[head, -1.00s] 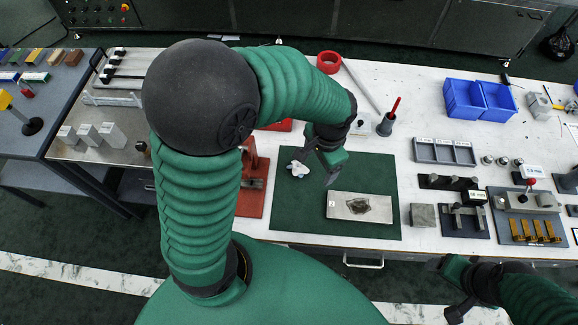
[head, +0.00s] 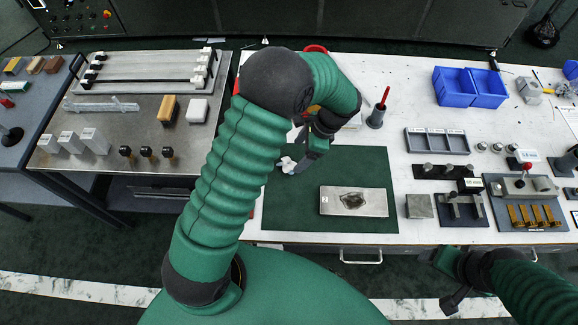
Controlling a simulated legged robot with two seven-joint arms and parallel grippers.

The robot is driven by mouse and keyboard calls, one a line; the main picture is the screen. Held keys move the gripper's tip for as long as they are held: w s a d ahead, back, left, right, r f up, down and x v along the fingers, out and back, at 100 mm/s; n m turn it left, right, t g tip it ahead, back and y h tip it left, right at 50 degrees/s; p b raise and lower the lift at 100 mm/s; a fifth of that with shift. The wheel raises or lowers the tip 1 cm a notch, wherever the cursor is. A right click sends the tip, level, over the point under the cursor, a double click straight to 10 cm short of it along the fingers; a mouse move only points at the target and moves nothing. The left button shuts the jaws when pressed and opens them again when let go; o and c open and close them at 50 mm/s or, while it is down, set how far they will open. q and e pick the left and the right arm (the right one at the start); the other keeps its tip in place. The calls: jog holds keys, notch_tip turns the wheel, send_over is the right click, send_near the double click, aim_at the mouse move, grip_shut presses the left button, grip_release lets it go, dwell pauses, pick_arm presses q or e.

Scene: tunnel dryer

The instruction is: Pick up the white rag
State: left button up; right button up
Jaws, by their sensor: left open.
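The white rag (head: 287,164) is a small crumpled piece on the dark green mat (head: 277,213), near the mat's upper left. My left gripper (head: 294,166) is over the rag with its fingers pointing down at it, and it hides part of the rag. The jaws are open, and I cannot tell whether they touch the rag. My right gripper (head: 452,303) is at the lower right, in front of the table and away from the mat; its jaws are too unclear to read.
A metal plate (head: 334,199) with a dark patch lies on the mat. A steel bench (head: 130,135) with blocks is at left.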

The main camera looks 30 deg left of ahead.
aim_at(290, 164)
pick_arm(q)
jog(key=x, duration=0.7)
jog(key=shift+s, duration=0.1)
jog(key=shift+d, duration=0.1)
jog(key=c, duration=1.4)
